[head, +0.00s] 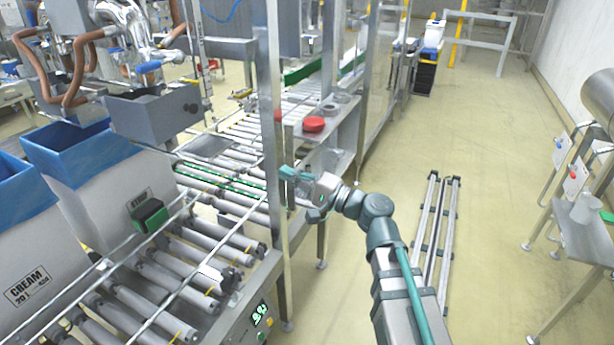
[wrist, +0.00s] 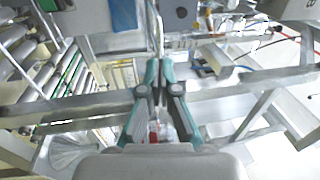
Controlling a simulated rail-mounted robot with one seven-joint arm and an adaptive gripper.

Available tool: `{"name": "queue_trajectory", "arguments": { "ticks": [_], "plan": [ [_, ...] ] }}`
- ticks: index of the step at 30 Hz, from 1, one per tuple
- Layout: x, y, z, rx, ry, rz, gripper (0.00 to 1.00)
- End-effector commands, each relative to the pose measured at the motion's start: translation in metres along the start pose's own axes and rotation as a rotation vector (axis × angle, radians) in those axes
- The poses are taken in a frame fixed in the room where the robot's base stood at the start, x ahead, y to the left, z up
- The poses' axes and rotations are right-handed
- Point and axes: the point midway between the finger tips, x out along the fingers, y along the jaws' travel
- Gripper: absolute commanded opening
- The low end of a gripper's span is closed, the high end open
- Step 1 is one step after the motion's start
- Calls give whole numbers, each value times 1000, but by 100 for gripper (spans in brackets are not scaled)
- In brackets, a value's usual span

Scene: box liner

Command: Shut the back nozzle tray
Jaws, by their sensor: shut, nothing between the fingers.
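A grey box-shaped nozzle tray (head: 155,112) with a dark round knob on its end sits under the nozzles at the upper left in the head view. I cannot tell for certain whether it is the back one. My gripper (head: 286,173) is beside the upright steel post, to the right of the tray and well apart from it. In the wrist view my gripper (wrist: 160,72) has its fingers together with nothing held.
White cream boxes with blue liners (head: 85,165) stand on the roller conveyor (head: 215,235). The steel post (head: 272,120) rises between my gripper and the tray. A red lid (head: 314,124) lies on a side shelf. The floor at right is mostly open, with metal rails (head: 437,225).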

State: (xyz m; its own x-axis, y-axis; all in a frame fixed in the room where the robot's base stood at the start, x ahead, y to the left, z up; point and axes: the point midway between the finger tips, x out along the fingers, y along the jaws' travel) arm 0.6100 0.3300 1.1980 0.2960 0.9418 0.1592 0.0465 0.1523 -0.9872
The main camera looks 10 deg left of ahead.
Motion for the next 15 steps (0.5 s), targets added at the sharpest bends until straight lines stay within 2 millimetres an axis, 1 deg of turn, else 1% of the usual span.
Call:
{"name": "queue_trajectory", "arguments": {
  "ticks": [1, 6, 10, 15],
  "plan": [
    [12, -3, -1, 1, -2, 0, 0],
    [37, -3, -1, 1, -1, 0, 0],
    [49, -2, -1, 0, 0, 1, 0],
    [54, 0, 0, -1, 1, 0, 0]
  ]
}}
